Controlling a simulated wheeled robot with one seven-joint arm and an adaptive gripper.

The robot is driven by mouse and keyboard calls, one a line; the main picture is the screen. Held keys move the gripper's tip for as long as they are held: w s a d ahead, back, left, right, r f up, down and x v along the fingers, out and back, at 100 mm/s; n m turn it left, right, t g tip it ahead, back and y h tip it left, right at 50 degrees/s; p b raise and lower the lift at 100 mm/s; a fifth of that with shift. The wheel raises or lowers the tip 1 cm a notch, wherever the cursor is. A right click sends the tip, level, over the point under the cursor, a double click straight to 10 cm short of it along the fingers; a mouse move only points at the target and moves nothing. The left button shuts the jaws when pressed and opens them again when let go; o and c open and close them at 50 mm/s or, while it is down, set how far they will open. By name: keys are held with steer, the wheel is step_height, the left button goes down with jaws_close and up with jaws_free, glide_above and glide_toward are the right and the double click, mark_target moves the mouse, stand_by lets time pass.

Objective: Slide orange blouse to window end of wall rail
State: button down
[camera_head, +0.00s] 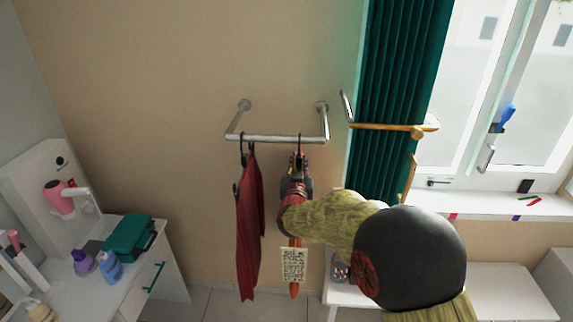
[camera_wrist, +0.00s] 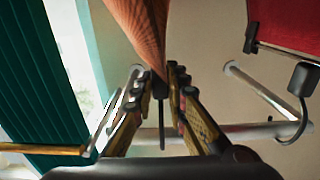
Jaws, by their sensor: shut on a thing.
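The chrome wall rail (camera_head: 270,139) sticks out from the beige wall, its window end on the right. The orange blouse (camera_head: 294,290) hangs near that end, mostly hidden behind my gripper (camera_head: 297,175) and arm. In the wrist view the blouse (camera_wrist: 145,30) shows as ribbed orange cloth ahead of the fingers. My gripper (camera_wrist: 155,80) is shut on the blouse's hanger, just below the rail. A dark hook (camera_wrist: 162,133) runs between the fingers to the rail (camera_wrist: 205,131). A short gap separates the hook from the rail's right corner.
A dark red garment (camera_head: 250,225) hangs left of the blouse on the same rail. A wooden bar (camera_head: 385,127) and green curtain (camera_head: 395,70) are right of the rail, by the window. A white dresser (camera_head: 165,285) stands at lower left. A printed tag (camera_head: 293,264) hangs before the blouse.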

steer(key=shift+d+b, duration=0.55)
steer(key=shift+d, duration=0.75)
steer(key=c, duration=1.8)
jaws_free()
steer(key=shift+o, duration=0.6)
steer(key=shift+s, duration=0.15)
steer(key=s, duration=1.1)
steer(key=shift+s+a, duration=0.2)
steer(key=shift+s, duration=0.2)
